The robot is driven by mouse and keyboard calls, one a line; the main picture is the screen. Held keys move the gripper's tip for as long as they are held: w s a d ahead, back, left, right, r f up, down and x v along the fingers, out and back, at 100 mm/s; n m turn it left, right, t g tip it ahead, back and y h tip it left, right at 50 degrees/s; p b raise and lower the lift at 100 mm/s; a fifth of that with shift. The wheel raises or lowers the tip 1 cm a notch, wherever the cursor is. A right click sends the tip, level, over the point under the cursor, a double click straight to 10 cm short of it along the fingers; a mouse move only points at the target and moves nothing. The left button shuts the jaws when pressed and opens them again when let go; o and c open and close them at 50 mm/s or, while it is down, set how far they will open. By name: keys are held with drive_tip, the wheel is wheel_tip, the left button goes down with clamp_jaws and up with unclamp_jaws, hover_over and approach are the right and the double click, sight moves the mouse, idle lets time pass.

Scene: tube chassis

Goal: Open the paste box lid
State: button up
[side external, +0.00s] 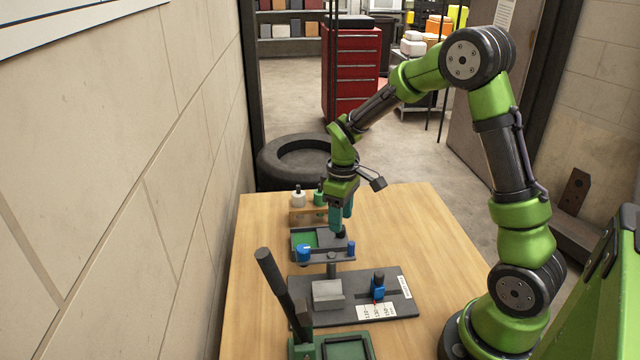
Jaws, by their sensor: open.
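A small dark grey box (295,243) with a green inside stands near the far part of the table, and I take it to be the paste box. A dark plate that looks like its lid (325,241) covers its right part, with a black knob near the right end. Green shows uncovered at the left. My gripper (342,219) points down just above the knob, its teal fingers open. Whether the fingers are around the knob or only above it, I cannot tell. The box's right end is partly hidden.
A wooden rack (308,215) with white and green bottles stands behind the box. In front are a grey fixture plate (400,290) with blue parts and a black-handled green press (305,342). The wooden table (410,222) is clear on the right. A wall runs along the left.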

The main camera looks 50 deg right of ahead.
wheel_tip(320, 180, up, 14)
drive_tip(key=shift+r, duration=0.15)
idle(0.4)
drive_tip(key=s+a+r+m+t+y, duration=0.2)
drive_tip(key=s+a+m+t, duration=0.4)
drive_tip(key=s+a, duration=0.6)
drive_tip(key=s+r+t, duration=0.1)
drive_tip(key=s, duration=0.1)
drive_tip(key=shift+s+a+r, duration=0.15)
drive_tip(key=shift+s, duration=0.25)
